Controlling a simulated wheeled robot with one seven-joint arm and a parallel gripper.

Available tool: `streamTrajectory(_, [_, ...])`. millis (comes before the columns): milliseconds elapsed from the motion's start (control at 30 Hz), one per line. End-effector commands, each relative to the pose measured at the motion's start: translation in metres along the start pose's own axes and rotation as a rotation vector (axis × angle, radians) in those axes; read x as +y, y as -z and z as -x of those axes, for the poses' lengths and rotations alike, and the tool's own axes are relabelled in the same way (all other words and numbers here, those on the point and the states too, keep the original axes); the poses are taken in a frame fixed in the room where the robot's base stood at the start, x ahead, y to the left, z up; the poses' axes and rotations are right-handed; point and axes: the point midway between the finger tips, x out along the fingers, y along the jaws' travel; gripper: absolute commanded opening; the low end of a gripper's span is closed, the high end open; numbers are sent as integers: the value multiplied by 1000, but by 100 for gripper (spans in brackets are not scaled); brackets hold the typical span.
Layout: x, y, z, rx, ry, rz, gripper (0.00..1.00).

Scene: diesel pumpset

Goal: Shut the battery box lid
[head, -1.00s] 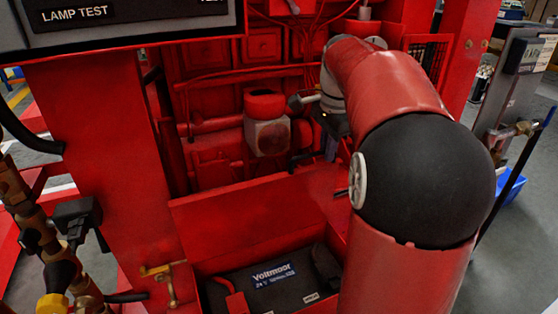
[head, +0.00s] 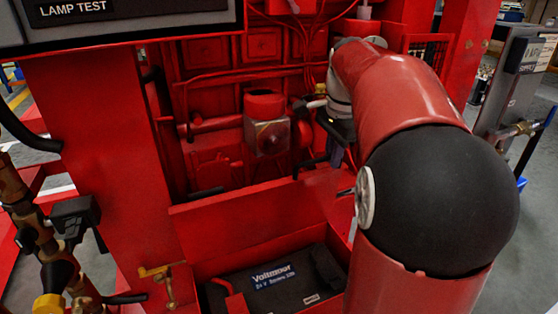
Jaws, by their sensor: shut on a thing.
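The battery box (head: 207,271) is at the bottom centre of the head view. It is open, and a dark battery (head: 295,285) with a "Voltmoor" label shows inside. The red lid (head: 250,222) stands raised along the far side of the box. My gripper (head: 337,152) is beyond the lid's right part, below the end of my arm. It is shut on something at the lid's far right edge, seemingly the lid. The fingertips are mostly hidden, so the exact contact does not show.
A red-capped engine part (head: 266,120) is behind the lid. A panel (head: 140,25) overhangs at top left. Brass pipework (head: 35,235) is at far left.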

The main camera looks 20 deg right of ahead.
Motion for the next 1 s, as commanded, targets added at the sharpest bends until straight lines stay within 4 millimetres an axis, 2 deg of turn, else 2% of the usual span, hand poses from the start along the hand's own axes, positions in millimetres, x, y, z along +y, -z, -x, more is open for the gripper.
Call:
streamTrajectory(233, [9,-1,-4,-3,-4,1,0])
streamTrajectory(667, [12,0,-3,-3,-3,0,0])
streamTrajectory(1000, [24,0,-5,-2,-2,0,0])
